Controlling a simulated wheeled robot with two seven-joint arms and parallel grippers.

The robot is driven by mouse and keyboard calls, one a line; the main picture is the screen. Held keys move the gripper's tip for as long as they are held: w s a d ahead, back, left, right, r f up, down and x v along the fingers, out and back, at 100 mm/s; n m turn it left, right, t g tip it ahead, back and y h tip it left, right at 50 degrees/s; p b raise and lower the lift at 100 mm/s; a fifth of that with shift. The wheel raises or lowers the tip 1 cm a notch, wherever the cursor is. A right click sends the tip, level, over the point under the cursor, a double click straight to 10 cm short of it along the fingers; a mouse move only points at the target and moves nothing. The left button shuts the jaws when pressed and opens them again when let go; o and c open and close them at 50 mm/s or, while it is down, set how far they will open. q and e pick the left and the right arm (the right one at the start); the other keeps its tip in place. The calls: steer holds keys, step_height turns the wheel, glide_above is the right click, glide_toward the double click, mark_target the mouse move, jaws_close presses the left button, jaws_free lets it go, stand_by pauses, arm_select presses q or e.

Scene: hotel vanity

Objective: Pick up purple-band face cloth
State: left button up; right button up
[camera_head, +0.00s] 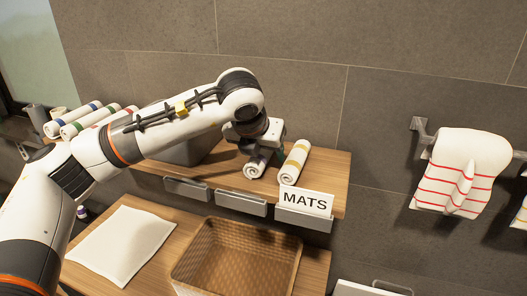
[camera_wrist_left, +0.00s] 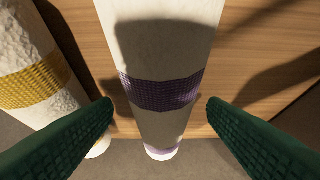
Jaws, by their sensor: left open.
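The purple-band face cloth (camera_wrist_left: 162,92) is a white roll with a dark purple band, lying on the wooden shelf. In the head view, its near end (camera_head: 254,170) shows below my left gripper (camera_head: 259,150), which hides most of it. In the left wrist view, my left gripper (camera_wrist_left: 160,113) is open, with one green finger on each side of the roll and gaps between fingers and cloth. My right gripper is not in view.
A yellow-band roll (camera_head: 295,161) lies close to the right of the purple-band cloth; it also shows in the left wrist view (camera_wrist_left: 32,86). A MATS sign (camera_head: 305,202) is at the shelf front. A wicker basket (camera_head: 238,258) stands below. A striped towel (camera_head: 462,173) hangs at right.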

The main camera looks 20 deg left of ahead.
arm_select(q)
steer(key=c, duration=1.1)
steer(key=shift+o, duration=0.2)
steer(key=shift+r, duration=0.1)
